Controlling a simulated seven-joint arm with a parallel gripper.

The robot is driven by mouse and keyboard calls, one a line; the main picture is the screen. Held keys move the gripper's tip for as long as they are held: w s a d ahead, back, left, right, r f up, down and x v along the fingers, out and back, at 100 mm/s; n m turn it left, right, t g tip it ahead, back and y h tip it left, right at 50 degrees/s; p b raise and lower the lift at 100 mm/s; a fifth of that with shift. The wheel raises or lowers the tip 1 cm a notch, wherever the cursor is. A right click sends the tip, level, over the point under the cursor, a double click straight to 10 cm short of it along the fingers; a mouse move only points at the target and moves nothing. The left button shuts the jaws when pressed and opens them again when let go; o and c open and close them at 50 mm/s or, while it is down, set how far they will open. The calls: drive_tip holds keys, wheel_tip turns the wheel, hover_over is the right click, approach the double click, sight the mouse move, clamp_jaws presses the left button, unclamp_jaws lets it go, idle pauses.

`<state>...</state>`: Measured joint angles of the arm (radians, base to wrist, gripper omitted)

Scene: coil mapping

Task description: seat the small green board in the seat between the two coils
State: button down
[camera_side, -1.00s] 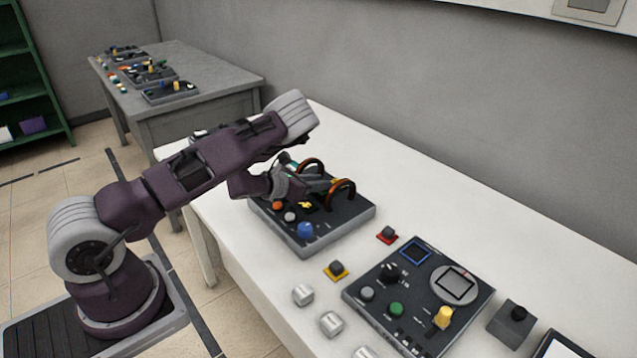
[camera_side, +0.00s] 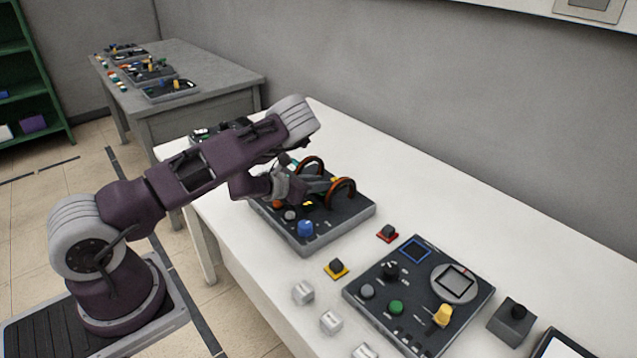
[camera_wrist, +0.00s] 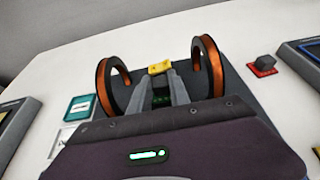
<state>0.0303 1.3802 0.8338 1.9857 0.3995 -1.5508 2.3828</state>
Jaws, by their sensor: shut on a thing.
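Two copper-orange coils in dark rings stand upright on a dark panel box (camera_side: 345,222). In the wrist view they show as the left coil (camera_wrist: 112,88) and the right coil (camera_wrist: 208,66). My gripper (camera_side: 318,186) reaches in between them, low over the panel. In the wrist view its grey fingers (camera_wrist: 161,86) are shut on a small dark piece with green specks (camera_wrist: 161,99), which I take for the green board. The fingers hide most of it. The seat is hidden, so I cannot tell whether the board touches it. A yellow block (camera_wrist: 160,67) shows just beyond the fingertips.
A blue knob (camera_side: 305,229) and smaller knobs stand on the panel's near side. A red-based button (camera_side: 387,234), a yellow-based button (camera_side: 336,269) and a second panel (camera_side: 420,295) lie to the right. A teal tile (camera_wrist: 80,107) lies left of the coils in the wrist view.

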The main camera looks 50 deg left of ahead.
drive_tip(key=shift+f, duration=0.1)
drive_tip(key=c, duration=0.7)
unclamp_jaws()
drive_tip(key=shift+o, duration=0.2)
drive_tip(key=shift+r, duration=3.55)
